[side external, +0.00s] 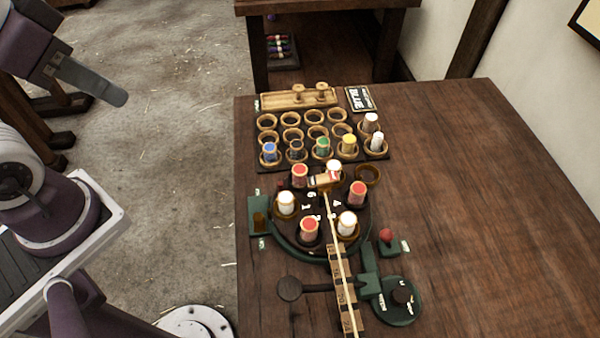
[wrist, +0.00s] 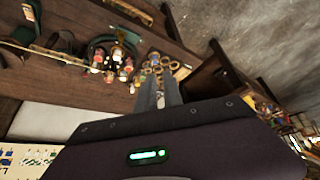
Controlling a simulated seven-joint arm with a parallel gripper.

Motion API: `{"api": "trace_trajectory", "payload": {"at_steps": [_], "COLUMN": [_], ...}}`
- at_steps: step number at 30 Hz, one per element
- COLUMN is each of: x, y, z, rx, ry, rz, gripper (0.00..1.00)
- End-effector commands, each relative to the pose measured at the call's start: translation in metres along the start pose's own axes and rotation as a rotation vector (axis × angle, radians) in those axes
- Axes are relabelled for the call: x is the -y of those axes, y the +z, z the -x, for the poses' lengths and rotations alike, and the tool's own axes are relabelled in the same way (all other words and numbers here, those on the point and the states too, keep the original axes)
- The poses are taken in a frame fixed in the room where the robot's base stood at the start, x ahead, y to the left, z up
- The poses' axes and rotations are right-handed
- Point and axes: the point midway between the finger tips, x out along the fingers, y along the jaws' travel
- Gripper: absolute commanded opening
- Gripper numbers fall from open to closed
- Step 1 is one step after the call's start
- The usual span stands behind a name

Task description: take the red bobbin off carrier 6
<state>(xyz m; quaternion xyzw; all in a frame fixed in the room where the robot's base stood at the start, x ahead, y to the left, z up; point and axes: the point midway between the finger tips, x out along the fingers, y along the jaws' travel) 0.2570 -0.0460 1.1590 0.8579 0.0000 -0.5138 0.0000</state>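The round carrier plate (side external: 325,240) stands on the table and bears a ring of alternating red and white bobbins. The number 6 seems to be beside the back-left red bobbin (side external: 300,176), which stands upright on its carrier. The other red bobbins are at the right (side external: 358,193) and front (side external: 310,230). White bobbins stand at the left (side external: 286,205), back (side external: 334,170) and front right (side external: 347,224). My gripper (side external: 122,97) is high at the upper left, well away from the plate. In the wrist view its fingers (wrist: 160,93) look apart and empty.
Behind the plate is a rack (side external: 262,163) with several empty rings and blue, dark, green, yellow and pale bobbins. A wooden tray (side external: 285,100) and a sign (side external: 361,99) are behind it. A braid over a marked strip (side external: 341,275), a red knob (side external: 386,236) and a crank (side external: 290,289) are in front.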

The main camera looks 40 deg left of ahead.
Motion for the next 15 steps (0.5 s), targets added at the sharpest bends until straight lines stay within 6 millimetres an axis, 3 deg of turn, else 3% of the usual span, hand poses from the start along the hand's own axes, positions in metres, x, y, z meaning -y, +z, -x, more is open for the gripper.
{"api": "trace_trajectory", "payload": {"at_steps": [1,6,15], "x": [0.0000,0.0000,-0.0017], "y": [0.0000,0.0000,-0.0001], "z": [0.0000,0.0000,-0.0015], "rx": [0.000,0.000,0.016], "ry": [0.000,0.000,0.008], "rz": [0.000,0.000,0.008], "gripper": [0.24,0.54,0.54]}}
